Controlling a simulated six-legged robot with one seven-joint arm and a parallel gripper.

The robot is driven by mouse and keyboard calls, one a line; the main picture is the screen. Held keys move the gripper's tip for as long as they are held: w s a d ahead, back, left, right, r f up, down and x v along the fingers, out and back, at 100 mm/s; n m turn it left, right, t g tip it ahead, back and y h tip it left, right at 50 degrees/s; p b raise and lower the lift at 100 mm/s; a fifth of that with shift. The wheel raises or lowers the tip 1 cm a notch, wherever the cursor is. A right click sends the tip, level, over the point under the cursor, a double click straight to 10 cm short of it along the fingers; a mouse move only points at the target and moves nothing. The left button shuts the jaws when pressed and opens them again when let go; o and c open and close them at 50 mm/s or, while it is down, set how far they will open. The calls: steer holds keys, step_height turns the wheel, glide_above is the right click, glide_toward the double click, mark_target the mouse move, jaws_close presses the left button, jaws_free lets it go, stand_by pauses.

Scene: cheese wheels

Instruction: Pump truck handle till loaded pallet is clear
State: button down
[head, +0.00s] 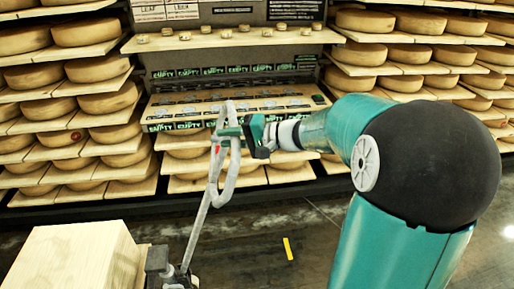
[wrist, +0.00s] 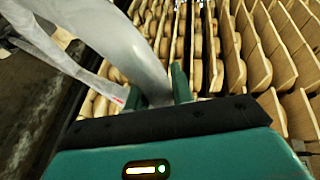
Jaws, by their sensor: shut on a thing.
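The pump truck handle (head: 214,170) is a grey loop on a slanted shaft in the head view, left of centre. My gripper (head: 228,128) is shut on the upper part of the loop, reaching in from the right. In the wrist view the grey handle bar (wrist: 140,50) passes between the two green fingers of my gripper (wrist: 165,88). The truck's base (head: 165,272) shows at the foot of the shaft. A pale wooden block-like load (head: 72,258) stands at the lower left beside it. The pallet's underside and the forks are hidden or out of view.
Shelves of cheese wheels (head: 100,100) fill the back on both sides. A central rack holds rows of "EMPTY" labels (head: 200,85) and a board with small pieces (head: 220,38). The dark floor (head: 265,225) is open, with a small yellow strip (head: 288,248).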

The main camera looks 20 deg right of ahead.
steer(key=w+a+r+h, duration=0.1)
steer(key=w+a+r, duration=0.1)
steer(key=a, duration=0.9)
steer(key=w+a+r+n+g+h, duration=0.1)
steer(key=w+a, duration=0.4)
steer(key=a, duration=0.7)
steer(key=shift+a+r+g+h, duration=0.15)
steer(key=shift+r+g+h, duration=0.15)
steer(key=shift+r, duration=0.5)
steer(key=c, duration=1.2)
jaws_free()
steer(key=v, duration=1.4)
steer(key=shift+f, duration=0.1)
